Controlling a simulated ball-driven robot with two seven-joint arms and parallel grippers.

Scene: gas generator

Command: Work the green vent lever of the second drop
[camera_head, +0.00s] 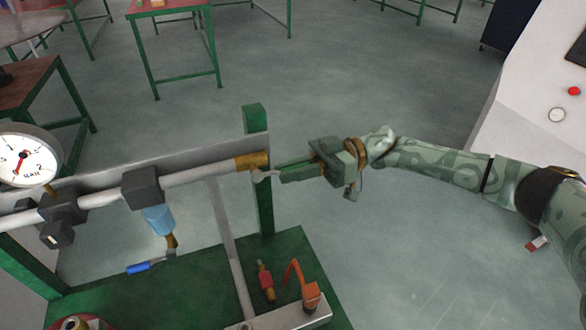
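The green lever (298,172) sticks out to the right from the brass fitting (251,161) at the right end of the pipe, on a short grey metal stem. It lies roughly level. My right gripper (322,162) is at the lever's outer end, and its dark fingers overlap the handle. Whether they are closed on it or only around it cannot be told. My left gripper is not in view.
A green post (257,170) stands at the pipe's end. A blue lever (145,267) hangs from a drop further left, near a pressure gauge (25,157). An orange lever (297,280) and a red fitting (266,284) are below. Floor right of the bench is mostly clear.

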